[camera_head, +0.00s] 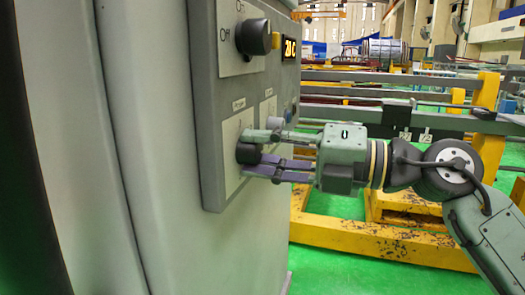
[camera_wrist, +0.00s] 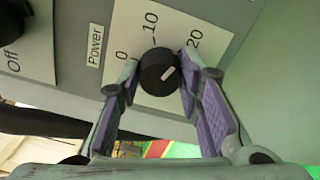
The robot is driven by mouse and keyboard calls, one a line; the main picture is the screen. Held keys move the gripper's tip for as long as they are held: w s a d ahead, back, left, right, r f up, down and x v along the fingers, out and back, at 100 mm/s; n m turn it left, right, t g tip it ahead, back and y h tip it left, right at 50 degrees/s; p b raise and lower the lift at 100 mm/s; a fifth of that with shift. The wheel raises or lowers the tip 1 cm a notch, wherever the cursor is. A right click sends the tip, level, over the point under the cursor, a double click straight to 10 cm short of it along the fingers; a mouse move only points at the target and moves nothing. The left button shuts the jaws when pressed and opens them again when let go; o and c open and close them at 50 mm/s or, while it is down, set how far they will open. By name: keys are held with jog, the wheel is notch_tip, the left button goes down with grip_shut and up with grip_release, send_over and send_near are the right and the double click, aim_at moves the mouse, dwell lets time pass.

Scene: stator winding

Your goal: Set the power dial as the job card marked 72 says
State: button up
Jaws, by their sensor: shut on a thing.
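The power dial (camera_wrist: 156,78) is a round black knob with a white pointer line, on a white plate marked 0, 10 and 20 beside a "Power" label (camera_wrist: 94,45). The line slants toward the 20. My gripper (camera_wrist: 160,72) has its two purple-padded fingers on opposite sides of the knob, shut on it. In the head view the dial (camera_head: 247,153) shows dark at the tips of my gripper (camera_head: 255,152), which reaches in from the right.
A larger black switch (camera_head: 254,37) with an "Off" label sits higher on the grey panel (camera_head: 207,120). A lit display (camera_head: 289,48) beside it seems to start with 20. Yellow and grey railing (camera_head: 370,240) stands behind my arm, with small dark plates (camera_head: 397,117) on it.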

jog(key=shift+m, duration=0.8)
jog(key=o, duration=1.1)
jog(key=shift+o, duration=0.2)
jog(key=v, duration=1.2)
jog(key=shift+s, duration=0.1)
